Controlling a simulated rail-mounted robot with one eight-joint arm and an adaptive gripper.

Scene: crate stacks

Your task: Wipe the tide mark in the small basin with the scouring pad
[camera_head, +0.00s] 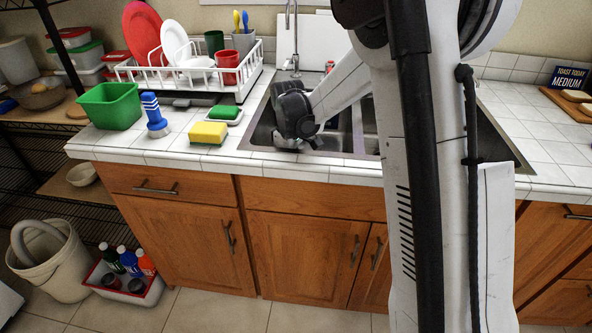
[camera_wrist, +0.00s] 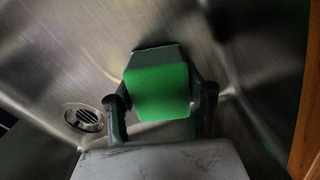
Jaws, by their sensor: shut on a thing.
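My gripper (camera_wrist: 162,98) is shut on a bright green block with a dark green edge at its far end, which looks like the scouring pad (camera_wrist: 158,92). The fingers stand on either side of it. It is inside a brushed steel basin (camera_wrist: 240,50), close to the steel; I cannot tell whether it touches. A faint yellowish streak (camera_wrist: 98,66), perhaps the tide mark, shows on the steel to the upper left of the pad. In the head view my wrist reaches down into the left part of the sink (camera_head: 259,128), and the fingers and pad are hidden.
A round drain (camera_wrist: 84,117) lies left of the pad. A dish rack (camera_head: 240,90) and faucet (camera_head: 289,62) stand behind.

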